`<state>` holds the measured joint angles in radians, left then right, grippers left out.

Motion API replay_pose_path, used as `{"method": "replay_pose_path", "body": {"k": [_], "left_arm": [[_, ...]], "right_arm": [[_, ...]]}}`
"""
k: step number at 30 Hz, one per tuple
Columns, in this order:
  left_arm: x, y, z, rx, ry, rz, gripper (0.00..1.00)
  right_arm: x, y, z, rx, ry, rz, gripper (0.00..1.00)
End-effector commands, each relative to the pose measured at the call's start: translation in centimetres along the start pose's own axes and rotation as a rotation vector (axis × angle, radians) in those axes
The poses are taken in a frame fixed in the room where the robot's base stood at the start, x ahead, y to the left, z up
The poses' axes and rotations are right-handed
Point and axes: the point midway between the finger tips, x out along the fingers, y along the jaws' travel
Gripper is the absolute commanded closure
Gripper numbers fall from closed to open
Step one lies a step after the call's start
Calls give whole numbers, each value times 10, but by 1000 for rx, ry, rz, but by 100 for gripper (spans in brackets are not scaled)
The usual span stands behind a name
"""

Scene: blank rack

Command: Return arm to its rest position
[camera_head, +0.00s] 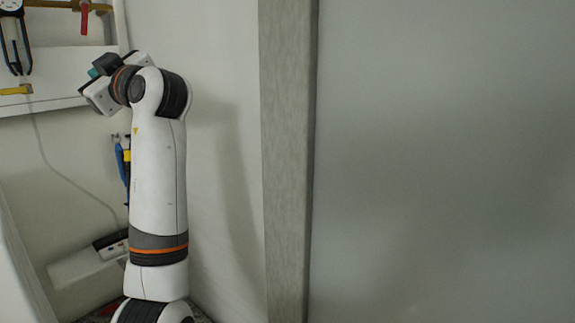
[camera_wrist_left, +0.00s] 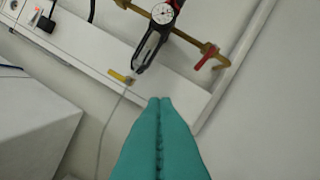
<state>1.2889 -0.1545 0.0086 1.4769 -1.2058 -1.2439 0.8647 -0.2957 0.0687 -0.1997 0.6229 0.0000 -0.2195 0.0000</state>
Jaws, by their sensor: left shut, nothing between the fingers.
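My left arm rises at the left of the head view, white with dark joints and orange rings. Its left gripper (camera_head: 94,73) is at the upper left, mostly hidden behind the wrist; only a bit of teal shows. In the left wrist view the two teal fingers of the left gripper (camera_wrist_left: 160,101) are pressed together, shut and empty. They point toward a white wall ledge and touch nothing that I can see. My right gripper is not in view.
A dial gauge tool (camera_head: 12,25) with dark jaws hangs on the wall, with a red-handled brass bar (camera_wrist_left: 209,52) beside it. A yellow tag (camera_wrist_left: 121,76) is on the ledge. A grey post (camera_head: 287,160) and frosted panel (camera_head: 445,160) stand right of the arm.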

Motion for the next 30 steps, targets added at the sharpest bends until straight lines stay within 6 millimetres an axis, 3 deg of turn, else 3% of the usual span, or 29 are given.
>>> {"method": "replay_pose_path", "body": {"k": [5, 8, 12, 18, 24, 30], "left_arm": [[1, 31, -76, 106, 113, -9, 100], [-4, 60, -133, 194, 207, -22, 100], [-25, 117, -220, 345, 370, -61, 100], [-81, 211, -321, 565, 617, -146, 100], [-162, 311, -384, 772, 876, -269, 100], [-250, 397, -405, 937, 1125, -419, 100]], "right_arm": [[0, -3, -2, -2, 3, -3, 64], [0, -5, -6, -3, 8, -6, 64], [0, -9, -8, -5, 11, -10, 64], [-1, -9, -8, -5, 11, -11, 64], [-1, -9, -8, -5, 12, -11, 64], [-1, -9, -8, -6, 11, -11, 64]]}}
